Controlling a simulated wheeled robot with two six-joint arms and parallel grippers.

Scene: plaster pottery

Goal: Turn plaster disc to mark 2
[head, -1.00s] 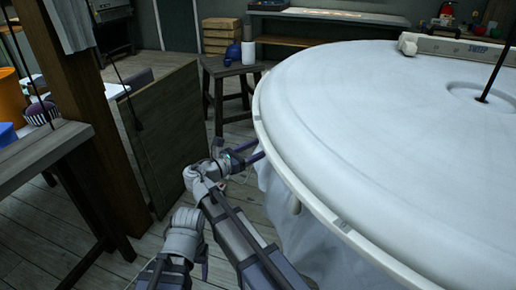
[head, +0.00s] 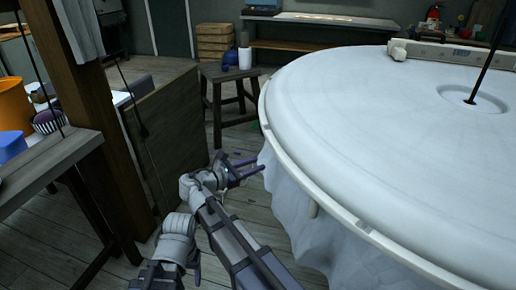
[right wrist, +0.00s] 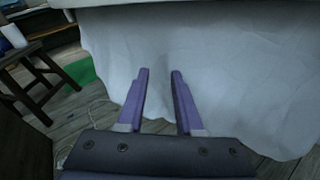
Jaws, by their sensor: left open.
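The big white plaster disc (head: 390,130) fills the right of the head view, with a pale rim (head: 283,160) and cloth hanging below. No mark number is legible. My right gripper (head: 258,166) is beside the disc's left edge, below rim level. In the right wrist view its two purple fingers (right wrist: 160,72) stand apart with nothing between them, facing the cloth (right wrist: 215,70). My left arm is low at the left in the head view; its gripper (head: 172,280) is open, though its fingers are hard to make out.
A wooden stool (head: 230,73) with a white cylinder (head: 245,58) stands behind my right gripper. A wooden post (head: 95,110), a leaning panel (head: 172,135) and a workbench (head: 40,160) are at the left. A dark rod (head: 487,65) rises from the disc's centre.

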